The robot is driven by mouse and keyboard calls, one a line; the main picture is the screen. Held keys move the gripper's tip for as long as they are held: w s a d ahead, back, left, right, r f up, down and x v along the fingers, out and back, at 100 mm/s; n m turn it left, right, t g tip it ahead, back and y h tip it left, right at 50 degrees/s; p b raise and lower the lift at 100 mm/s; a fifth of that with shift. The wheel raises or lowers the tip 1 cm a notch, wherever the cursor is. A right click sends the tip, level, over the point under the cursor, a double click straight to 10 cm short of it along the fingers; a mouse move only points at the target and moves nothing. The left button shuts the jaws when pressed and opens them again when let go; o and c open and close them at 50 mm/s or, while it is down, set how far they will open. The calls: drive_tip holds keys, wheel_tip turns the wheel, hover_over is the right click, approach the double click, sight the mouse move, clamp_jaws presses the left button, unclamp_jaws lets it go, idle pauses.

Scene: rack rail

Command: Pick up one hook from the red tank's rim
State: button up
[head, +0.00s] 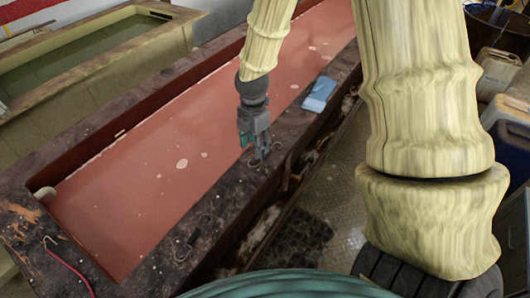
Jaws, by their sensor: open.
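The red tank (140,190) runs diagonally across the head view, filled with flat red liquid with pale spots. Its dark, stained rim (225,205) faces me. My gripper (258,160) points down over this rim, open, with its fingertips at or just above the surface. A thin, curved metal hook (278,146) seems to lie right beside the fingertips; its outline is small and hard to make out. More thin hooks (186,246) lie on the rim further toward the lower left. I cannot tell whether the fingertips touch anything.
A tank of greenish liquid (85,45) stands behind. Containers (500,75) stand at right; metal floor (340,190) is below.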

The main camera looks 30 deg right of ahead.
sight(257, 164)
drive_tip(key=shift+s+d+f, duration=0.1)
drive_tip(key=shift+f, duration=0.15)
drive_tip(key=shift+s+d+f, duration=0.1)
drive_tip(key=shift+s, duration=0.1)
drive_tip(key=shift+f+p, duration=0.5)
wheel_tip(257, 164, down, 2)
drive_tip(key=shift+s+f+p, duration=0.1)
drive_tip(key=shift+s+p, duration=0.05)
drive_tip(key=shift+p, duration=0.45)
drive_tip(key=shift+f, duration=1)
drive_tip(key=c, duration=0.8)
